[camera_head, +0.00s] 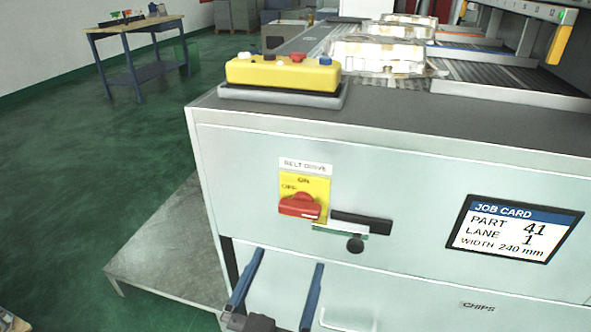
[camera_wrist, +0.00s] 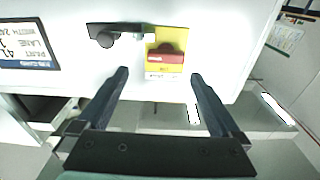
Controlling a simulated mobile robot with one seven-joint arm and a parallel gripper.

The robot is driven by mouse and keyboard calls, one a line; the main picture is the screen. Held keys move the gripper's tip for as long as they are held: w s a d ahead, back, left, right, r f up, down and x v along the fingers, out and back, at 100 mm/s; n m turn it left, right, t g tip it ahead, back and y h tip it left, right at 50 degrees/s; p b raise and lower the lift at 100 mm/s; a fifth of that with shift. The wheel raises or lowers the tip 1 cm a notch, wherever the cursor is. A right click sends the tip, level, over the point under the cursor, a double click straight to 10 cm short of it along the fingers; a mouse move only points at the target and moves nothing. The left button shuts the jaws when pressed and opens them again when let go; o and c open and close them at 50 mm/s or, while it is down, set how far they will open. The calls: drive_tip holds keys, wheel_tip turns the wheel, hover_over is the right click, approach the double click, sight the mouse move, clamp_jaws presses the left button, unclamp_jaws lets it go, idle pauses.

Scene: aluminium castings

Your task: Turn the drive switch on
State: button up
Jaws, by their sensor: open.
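The drive switch is a red knob (camera_head: 300,205) on a yellow plate (camera_head: 315,184) under a "BELT DRIVE" label (camera_head: 305,167), on the pale front panel. The plate is marked ON at the top and OFF at the left. The knob's handle lies roughly level, with a white mark at its right end in the head view. The red knob also shows in the wrist view (camera_wrist: 165,57), where the picture is upside down. My gripper (camera_head: 286,262) is open and empty, below the switch in the head view and apart from the knob. In the wrist view its fingers (camera_wrist: 160,76) are spread.
A black bar with a round black knob (camera_head: 355,244) sits right of the switch. A job card (camera_head: 515,228) is farther right. A yellow button box (camera_head: 283,72) stands on top. A drawer handle (camera_head: 350,318) is below. Open floor (camera_head: 110,170) lies left.

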sight(297, 213)
wheel_tip(297, 213, up, 2)
drive_tip(key=s+a+p, duration=0.2)
drive_tip(key=s+p, duration=0.1)
drive_tip(key=p, duration=0.3)
drive_tip(key=shift+n+g+y, duration=0.3)
drive_tip(key=shift+g, duration=0.1)
drive_tip(key=p+x, duration=0.2)
drive_tip(key=x, duration=1.1)
drive_tip(key=shift+d+f+p, duration=0.1)
drive_tip(key=shift+p, duration=0.3)
drive_tip(key=c, duration=1.1)
drive_tip(key=shift+o, duration=0.2)
